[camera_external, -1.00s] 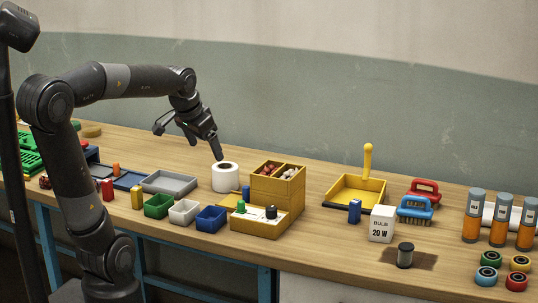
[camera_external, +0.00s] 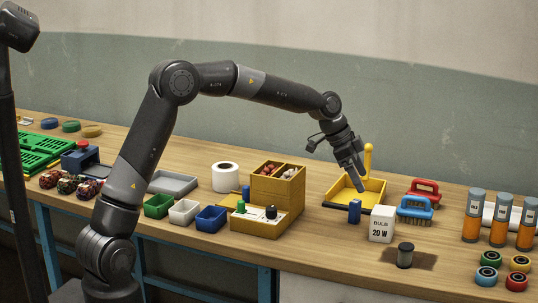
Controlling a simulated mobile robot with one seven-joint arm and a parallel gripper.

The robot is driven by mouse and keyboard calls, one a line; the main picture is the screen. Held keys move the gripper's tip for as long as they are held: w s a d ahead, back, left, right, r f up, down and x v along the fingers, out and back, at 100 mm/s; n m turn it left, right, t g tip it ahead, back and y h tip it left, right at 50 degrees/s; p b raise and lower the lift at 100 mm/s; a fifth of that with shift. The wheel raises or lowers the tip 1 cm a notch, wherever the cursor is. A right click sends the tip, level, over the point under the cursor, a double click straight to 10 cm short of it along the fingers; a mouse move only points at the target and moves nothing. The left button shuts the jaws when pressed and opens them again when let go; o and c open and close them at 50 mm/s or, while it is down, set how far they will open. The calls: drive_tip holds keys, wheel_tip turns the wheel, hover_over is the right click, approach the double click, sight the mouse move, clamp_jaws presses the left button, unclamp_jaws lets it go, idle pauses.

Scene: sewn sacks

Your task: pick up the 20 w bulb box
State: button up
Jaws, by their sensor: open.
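The 20 W bulb box (camera_external: 381,224) is a small white box with dark lettering reading "BULB 20 W". It stands upright on the wooden bench (camera_external: 330,255), right of centre. My gripper (camera_external: 358,187) is open and empty. It points down in front of the yellow dustpan, above and to the left of the bulb box in the picture, apart from it.
Orange-and-grey canisters (camera_external: 499,220) stand at the right.

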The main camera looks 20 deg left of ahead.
sight(383, 210)
drive_tip(key=shift+m, duration=0.4)
drive_tip(key=d+f, duration=0.4)
drive_tip(key=w+d+f, duration=0.1)
drive_tip(key=d+f, duration=0.1)
drive_tip(key=f, duration=0.1)
drive_tip(key=shift+w+d, duration=0.1)
drive_tip(key=shift+d, duration=0.05)
drive_tip(key=x, duration=0.5)
drive_tip(key=shift+s+f, duration=0.1)
drive_tip(key=shift+s, duration=0.25)
drive_tip(key=shift+c, duration=0.5)
drive_tip(key=c, duration=1.1)
